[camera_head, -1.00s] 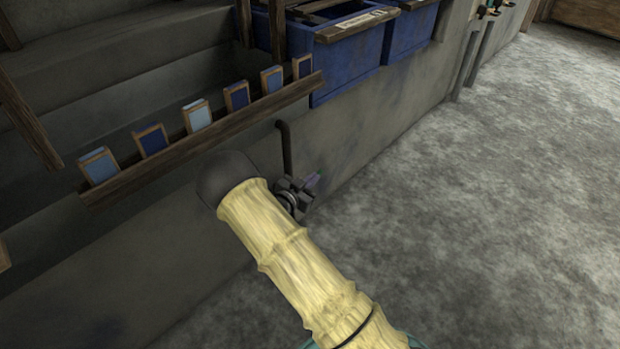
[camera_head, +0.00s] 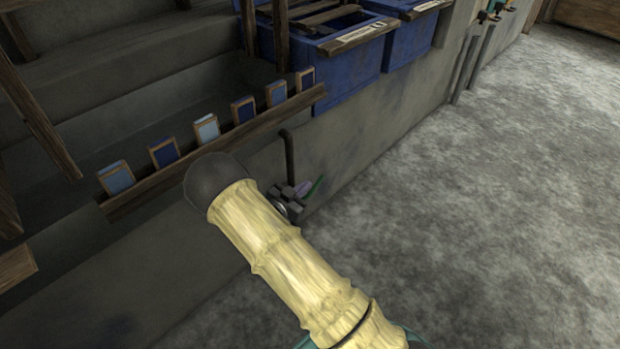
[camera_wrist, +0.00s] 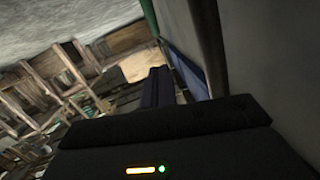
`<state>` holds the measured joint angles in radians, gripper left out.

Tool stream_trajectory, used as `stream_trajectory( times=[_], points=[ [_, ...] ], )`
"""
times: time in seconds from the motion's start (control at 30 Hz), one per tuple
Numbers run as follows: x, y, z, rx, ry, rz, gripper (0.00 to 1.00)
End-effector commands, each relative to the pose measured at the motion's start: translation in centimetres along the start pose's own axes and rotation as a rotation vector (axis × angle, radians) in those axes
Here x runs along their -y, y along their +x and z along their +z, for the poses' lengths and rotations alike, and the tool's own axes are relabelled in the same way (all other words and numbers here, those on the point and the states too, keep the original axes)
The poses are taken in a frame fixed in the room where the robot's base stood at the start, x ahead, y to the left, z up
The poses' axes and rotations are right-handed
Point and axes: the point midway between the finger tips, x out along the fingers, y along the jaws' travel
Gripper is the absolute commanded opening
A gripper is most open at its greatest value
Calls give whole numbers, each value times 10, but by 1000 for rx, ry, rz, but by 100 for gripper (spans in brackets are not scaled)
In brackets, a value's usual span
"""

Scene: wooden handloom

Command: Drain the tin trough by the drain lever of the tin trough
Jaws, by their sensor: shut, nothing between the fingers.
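My gripper (camera_head: 303,188) is low beside the grey wall in the head view, largely hidden behind my pale forearm. Its shut fingers (camera_wrist: 155,85) show dark purple and empty in the wrist view. A green strip also shows at the top of the wrist view (camera_wrist: 149,14). I cannot tell whether fingers and bar touch. A dark bent pipe (camera_head: 288,152) comes down the grey wall (camera_head: 345,150), which seems to be the trough's side. Where the pipe ends is hidden.
A wooden rail (camera_head: 225,145) with several blue and pale sample blocks runs above the wall. Blue labelled tubs (camera_head: 345,70) stand behind it. Grey steps rise at the left, with wooden posts in front. The grey floor (camera_head: 480,210) at the right is open.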

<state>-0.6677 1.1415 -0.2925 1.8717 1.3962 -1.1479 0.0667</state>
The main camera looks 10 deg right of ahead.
Motion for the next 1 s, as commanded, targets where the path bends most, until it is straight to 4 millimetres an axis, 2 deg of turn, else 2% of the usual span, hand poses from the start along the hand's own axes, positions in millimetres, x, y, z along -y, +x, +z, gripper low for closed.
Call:
stream_trajectory(
  times=[0.03, 0.2, 0.3, 0.43, 0.8, 0.9, 1.0],
  points=[
    [1, -11, -6, 1, -2, 0, 0],
    [0, -42, -8, -1, -2, 3, 0],
    [0, -57, -7, 0, -2, 3, 0],
    [-1, -66, -6, -2, -1, 4, 0],
    [-1, -67, -5, 0, -6, 2, 0],
    [-3, -59, -5, 12, -46, -8, 0],
    [-8, -41, -4, 40, -137, -36, 0]
  ],
)
